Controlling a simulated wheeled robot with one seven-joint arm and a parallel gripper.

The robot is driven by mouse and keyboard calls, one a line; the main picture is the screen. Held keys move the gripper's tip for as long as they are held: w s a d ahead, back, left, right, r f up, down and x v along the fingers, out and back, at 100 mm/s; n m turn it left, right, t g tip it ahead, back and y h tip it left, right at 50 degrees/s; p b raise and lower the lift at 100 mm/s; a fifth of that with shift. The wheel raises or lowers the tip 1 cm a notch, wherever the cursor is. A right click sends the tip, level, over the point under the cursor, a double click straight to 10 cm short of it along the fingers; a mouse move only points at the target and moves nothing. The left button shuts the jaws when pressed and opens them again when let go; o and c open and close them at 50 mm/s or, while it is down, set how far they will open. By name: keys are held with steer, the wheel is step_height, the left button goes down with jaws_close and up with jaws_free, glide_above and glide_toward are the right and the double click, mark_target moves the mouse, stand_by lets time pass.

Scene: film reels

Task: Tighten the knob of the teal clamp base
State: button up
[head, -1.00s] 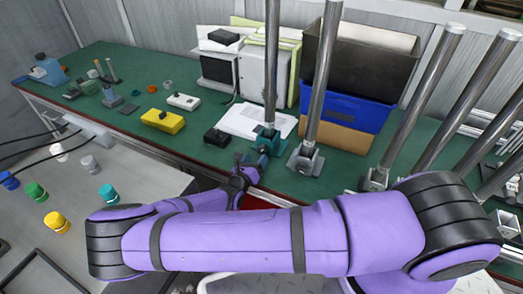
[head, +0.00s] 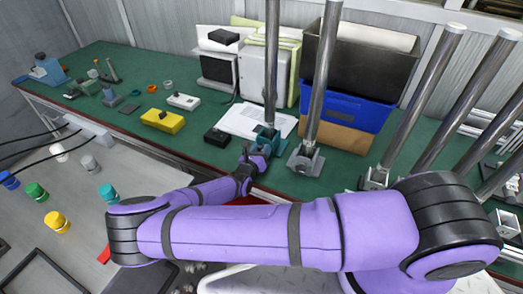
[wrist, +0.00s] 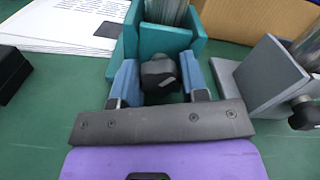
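The teal clamp base (head: 268,138) stands on the green bench and holds an upright metal post (head: 272,65). In the wrist view the teal base (wrist: 165,42) is straight ahead at the top, with its black knob (wrist: 160,75) facing me. My gripper (wrist: 161,78) has its two blue fingers apart, one on each side of the knob. The fingers are very close to the knob's sides, and I see no clear grip on it. In the head view my gripper (head: 257,158) is just in front of the teal base, and the knob is hidden there.
A grey clamp base (head: 305,160) with its own post stands close on the right; its black knob (wrist: 304,113) shows in the wrist view. White papers (head: 245,120) lie behind left, and a black box (head: 217,137) sits left. A blue bin (head: 345,105) is behind.

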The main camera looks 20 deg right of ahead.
steer(key=shift+m, duration=0.5)
steer(key=m, duration=0.4)
steer(key=shift+m, duration=2.9)
steer(key=o, duration=0.9)
steer(key=v, duration=1.1)
steer(key=shift+d, duration=0.1)
